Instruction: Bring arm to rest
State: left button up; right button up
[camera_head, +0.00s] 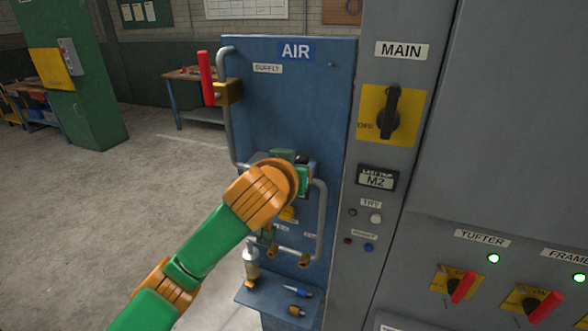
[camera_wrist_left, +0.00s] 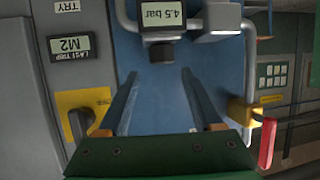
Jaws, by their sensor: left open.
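My left arm (camera_head: 212,240), green and orange, reaches in from the bottom left toward the blue AIR panel (camera_head: 285,105). My left gripper (camera_head: 303,178) is at the panel's middle, largely hidden behind its own wrist. In the left wrist view my left gripper (camera_wrist_left: 159,75) is open, its two fingers apart with only blue panel between them. A dark gauge reading 4.5 bar (camera_wrist_left: 163,20) shows upside down just beyond the fingertips. I cannot tell whether the fingers touch anything. My right gripper is not in view.
A red-handled supply valve (camera_head: 207,78) and grey pipes stand out from the panel. A small shelf (camera_head: 262,304) below holds small parts. The grey cabinet has a MAIN switch (camera_head: 388,118) and red-handled TUFTER (camera_head: 462,287) and FRAME switches. Open floor (camera_head: 120,205) lies left.

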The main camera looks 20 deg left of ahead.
aim_at(297, 161)
pick_arm(q)
jog(key=x, duration=0.3)
jog(key=shift+a+f, duration=0.15)
jog(key=shift+a, duration=0.15)
jog(key=s+d+f+m+g+h, duration=0.1)
jog(key=s+f+g, duration=0.1)
jog(key=s+f, duration=0.35)
jog(key=s+f+m+g, duration=0.1)
jog(key=s+f+g, duration=0.1)
jog(key=f, duration=0.7)
jog(key=s+d+f+g+h, duration=0.1)
jog(key=s+f, duration=0.3)
jog(key=f, duration=0.3)
jog(key=s+a+f+m+g, duration=0.1)
jog(key=s+f+g, duration=0.1)
jog(key=s+f, duration=0.45)
jog(key=s+a+f+g, duration=0.2)
jog(key=s+f+g, duration=0.15)
jog(key=s, duration=0.65)
jog(key=s+f+b, duration=0.3)
jog(key=f+b, duration=0.1)
jog(key=f, duration=1.8)
jog(key=s+a+f+g+b, duration=0.2)
jog(key=s+f, duration=1)
jog(key=shift+s+f+m+y, duration=0.25)
jog(key=shift+m+y, duration=0.05)
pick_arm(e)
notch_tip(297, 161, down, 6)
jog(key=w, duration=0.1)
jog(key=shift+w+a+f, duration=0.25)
